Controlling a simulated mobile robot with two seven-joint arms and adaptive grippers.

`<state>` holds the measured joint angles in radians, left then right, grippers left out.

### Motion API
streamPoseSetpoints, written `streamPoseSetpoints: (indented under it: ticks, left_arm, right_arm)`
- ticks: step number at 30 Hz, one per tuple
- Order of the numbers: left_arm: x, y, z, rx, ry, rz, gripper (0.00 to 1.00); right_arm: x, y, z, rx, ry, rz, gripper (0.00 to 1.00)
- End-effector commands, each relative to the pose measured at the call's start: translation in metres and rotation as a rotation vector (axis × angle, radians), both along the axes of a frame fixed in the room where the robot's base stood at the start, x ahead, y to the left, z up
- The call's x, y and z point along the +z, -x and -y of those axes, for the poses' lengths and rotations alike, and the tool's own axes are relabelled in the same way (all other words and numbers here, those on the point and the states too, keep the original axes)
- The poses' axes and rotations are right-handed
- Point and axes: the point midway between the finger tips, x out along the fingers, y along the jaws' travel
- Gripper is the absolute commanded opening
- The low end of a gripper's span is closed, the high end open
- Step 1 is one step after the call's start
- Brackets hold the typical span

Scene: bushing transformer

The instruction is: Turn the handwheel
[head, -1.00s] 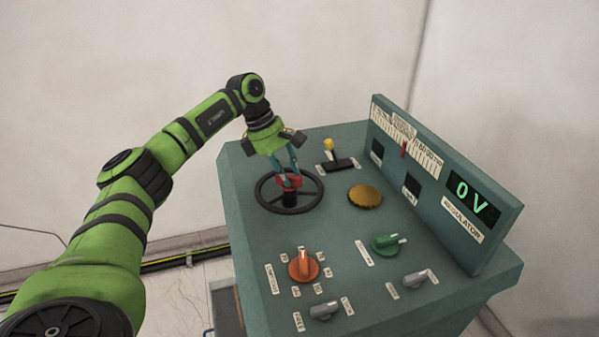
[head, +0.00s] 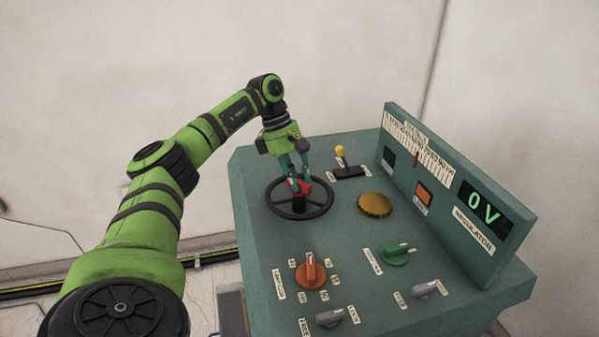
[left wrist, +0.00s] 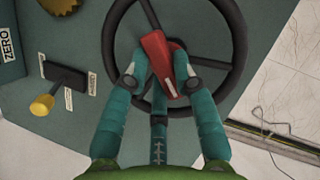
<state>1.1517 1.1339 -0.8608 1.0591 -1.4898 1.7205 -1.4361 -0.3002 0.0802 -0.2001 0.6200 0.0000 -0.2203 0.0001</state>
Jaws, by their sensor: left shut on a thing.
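The black handwheel (head: 326,205) lies on top of the green-grey control desk, toward its far left. A red piece (head: 304,187) sits at its hub. My left gripper (head: 300,186) comes down from above and is shut on the red piece. In the left wrist view the gripper (left wrist: 160,85) has its teal fingers on both sides of the red piece (left wrist: 154,55), inside the rim of the handwheel (left wrist: 238,60). Part of the hub is hidden by the fingers. My right gripper does not show.
The desk (head: 250,225) also bears a yellow-tipped lever (head: 341,152), a brass cap (head: 375,204), an orange knob (head: 310,271), a green knob (head: 396,254) and grey knobs (head: 330,317). Its upright panel has a display (head: 484,209) reading 0 V and an orange-lit window (head: 424,192).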

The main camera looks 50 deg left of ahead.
Motion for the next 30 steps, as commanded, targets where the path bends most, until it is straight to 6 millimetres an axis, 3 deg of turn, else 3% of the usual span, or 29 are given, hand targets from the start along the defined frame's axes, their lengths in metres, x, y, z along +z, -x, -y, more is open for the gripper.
streamPoseSetpoints:
  ticks: [2, 3, 4, 5, 17, 20, 30]
  left_arm:
    - [-0.002, 0.000, 0.004, -0.007, 0.006, -0.003, 0.00]
    - [-0.002, 0.000, 0.004, -0.007, 0.006, -0.003, 0.35]
    - [-0.002, 0.000, 0.004, -0.007, 0.006, -0.003, 0.47]
    - [-0.002, 0.000, 0.004, -0.006, 0.005, -0.004, 0.52]
    - [0.003, 0.000, 0.000, -0.001, 0.001, -0.002, 0.52]
    - [0.015, 0.000, -0.005, 0.000, 0.001, 0.001, 0.52]
    - [0.082, 0.005, -0.030, -0.003, 0.004, 0.002, 0.52]
  right_arm:
    - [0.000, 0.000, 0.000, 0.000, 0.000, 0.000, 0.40]
    - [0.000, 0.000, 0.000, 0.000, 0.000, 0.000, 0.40]
    - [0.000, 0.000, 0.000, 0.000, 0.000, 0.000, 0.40]
    - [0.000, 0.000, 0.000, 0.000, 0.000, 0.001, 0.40]
    - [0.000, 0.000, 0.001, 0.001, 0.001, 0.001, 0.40]
    - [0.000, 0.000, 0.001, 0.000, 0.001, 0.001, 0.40]
    - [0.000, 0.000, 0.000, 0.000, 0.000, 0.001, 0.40]
